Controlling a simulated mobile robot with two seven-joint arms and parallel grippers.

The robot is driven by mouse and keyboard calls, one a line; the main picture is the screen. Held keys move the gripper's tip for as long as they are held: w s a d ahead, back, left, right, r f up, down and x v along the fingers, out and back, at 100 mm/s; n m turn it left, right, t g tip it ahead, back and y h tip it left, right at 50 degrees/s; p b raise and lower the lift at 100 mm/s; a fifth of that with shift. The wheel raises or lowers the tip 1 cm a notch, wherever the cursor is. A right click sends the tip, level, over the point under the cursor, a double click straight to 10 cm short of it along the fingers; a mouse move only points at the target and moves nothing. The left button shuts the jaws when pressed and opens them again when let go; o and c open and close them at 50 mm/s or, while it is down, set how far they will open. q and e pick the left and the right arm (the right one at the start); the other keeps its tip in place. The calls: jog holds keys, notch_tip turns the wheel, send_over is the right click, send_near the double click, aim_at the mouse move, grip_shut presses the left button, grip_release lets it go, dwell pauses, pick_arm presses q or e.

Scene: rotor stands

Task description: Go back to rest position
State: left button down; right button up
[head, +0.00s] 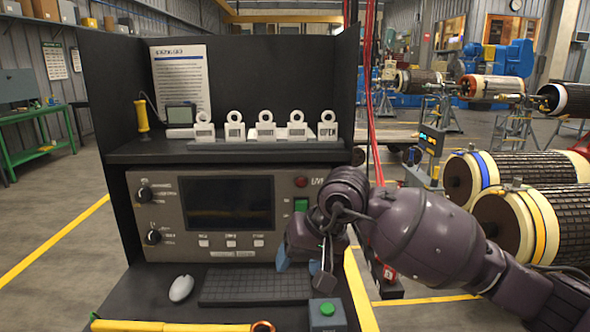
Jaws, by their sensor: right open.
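My right arm comes in from the right, and its dark purple wrist is bent down in front of the console (172,243). My right gripper (302,270) points down, with its two fingers apart and nothing seen between them. It hangs near the right end of the black keyboard (240,287), in front of the console's lower right part. Whether it touches anything I cannot tell. The arm hides part of the console's right side. My left gripper is not in view.
A grey box with a green button (327,312) stands at the desk's front right. A mouse (182,288) lies left of the keyboard. A yellow bar (170,325) crosses the front edge. Several white ringed tags (265,128) stand on the shelf. Large rotors (540,215) stand at right.

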jog(key=s+d+f+m+g+y, duration=0.25)
jog(key=s+f+m+y, duration=0.5)
jog(key=m+y, duration=0.55)
jog(key=s+d+f+n+t+h, duration=0.35)
jog(key=d+f+n+t, duration=0.2)
jog(key=d+n, duration=0.35)
jog(key=s+d+f+n+t+h, duration=0.2)
jog(key=d+f+n+t+h, duration=0.35)
jog(key=d+n, duration=0.35)
jog(key=s+d+f+n+t+h, duration=0.3)
jog(key=d+f+n+t+h, duration=0.1)
jog(key=d+f+n, duration=0.4)
jog(key=s+d+f+m+g+h, duration=0.2)
jog(key=s+d+f+m, duration=0.15)
jog(key=s+m, duration=0.2)
jog(key=s+d+f+m+g+h, duration=0.3)
jog(key=s+d+m, duration=0.15)
jog(key=s, duration=0.25)
jog(key=w+a+f+m+t, duration=0.1)
jog(key=a+m, duration=0.3)
jog(key=a, duration=0.6)
jog(key=shift+w+f, duration=0.15)
jog(key=shift+w, duration=0.05)
